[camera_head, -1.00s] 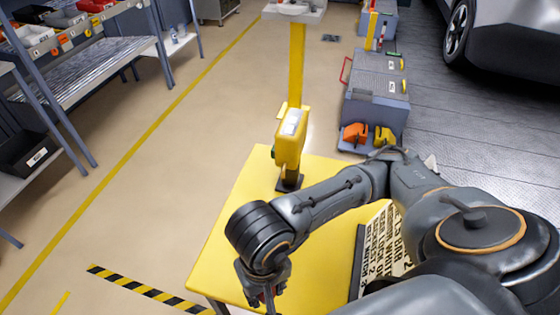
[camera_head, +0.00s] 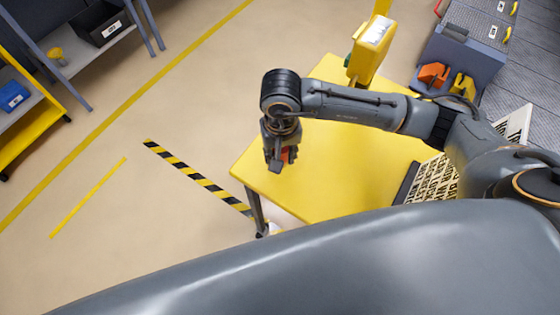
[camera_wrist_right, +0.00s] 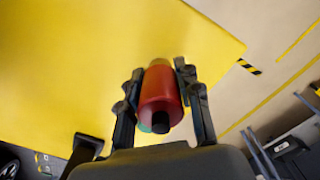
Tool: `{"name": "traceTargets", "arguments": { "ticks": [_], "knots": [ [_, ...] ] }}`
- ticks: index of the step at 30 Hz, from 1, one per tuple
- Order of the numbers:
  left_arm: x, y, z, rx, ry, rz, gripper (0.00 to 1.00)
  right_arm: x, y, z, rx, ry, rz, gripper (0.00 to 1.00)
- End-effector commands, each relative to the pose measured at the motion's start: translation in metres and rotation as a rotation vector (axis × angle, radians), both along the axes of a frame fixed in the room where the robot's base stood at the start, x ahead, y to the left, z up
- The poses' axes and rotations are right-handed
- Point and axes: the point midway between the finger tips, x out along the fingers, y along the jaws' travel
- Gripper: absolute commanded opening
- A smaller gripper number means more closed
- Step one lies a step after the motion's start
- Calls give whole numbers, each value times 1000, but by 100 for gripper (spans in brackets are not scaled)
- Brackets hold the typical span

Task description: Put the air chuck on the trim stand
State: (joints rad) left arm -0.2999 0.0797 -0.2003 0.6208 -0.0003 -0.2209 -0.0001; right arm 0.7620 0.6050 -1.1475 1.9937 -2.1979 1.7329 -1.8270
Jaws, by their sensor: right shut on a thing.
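My right gripper (camera_head: 277,160) is shut on a red cylindrical thing with a black tip, which looks like the air chuck (camera_wrist_right: 160,92). In the head view only a small red-orange part of it shows between the fingers. The gripper is above the left part of the yellow table (camera_head: 335,170), and the wrist view shows the tabletop beyond it. I cannot tell for sure which thing is the trim stand. A yellow post with a box-shaped unit (camera_head: 371,48) stands at the table's back. My left gripper is out of view.
A board with black lettering (camera_head: 440,178) lies at the table's right. Behind it is a grey cabinet (camera_head: 455,60) with orange and yellow pieces. Shelves (camera_head: 75,55) stand at the left beyond open floor. The front and middle of the tabletop are clear.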

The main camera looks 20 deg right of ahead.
Motion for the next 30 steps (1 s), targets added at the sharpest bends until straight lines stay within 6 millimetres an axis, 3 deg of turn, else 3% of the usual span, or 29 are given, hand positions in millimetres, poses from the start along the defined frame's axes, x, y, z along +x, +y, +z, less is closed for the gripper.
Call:
{"name": "traceTargets", "arguments": {
  "ticks": [8, 20, 21, 24, 30],
  "knots": [
    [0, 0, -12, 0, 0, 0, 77, 5, 0, -37, 0, 3, -1, 14],
    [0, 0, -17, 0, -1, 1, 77, 6, 0, -41, 0, -1, 0, 14],
    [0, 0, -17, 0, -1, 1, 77, 6, 0, -41, 0, -1, -1, 36],
    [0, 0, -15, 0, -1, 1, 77, 6, 0, -40, 0, 0, -1, 56],
    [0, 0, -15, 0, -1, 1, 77, 6, 0, -40, 0, 0, -1, 57]
  ]
}}
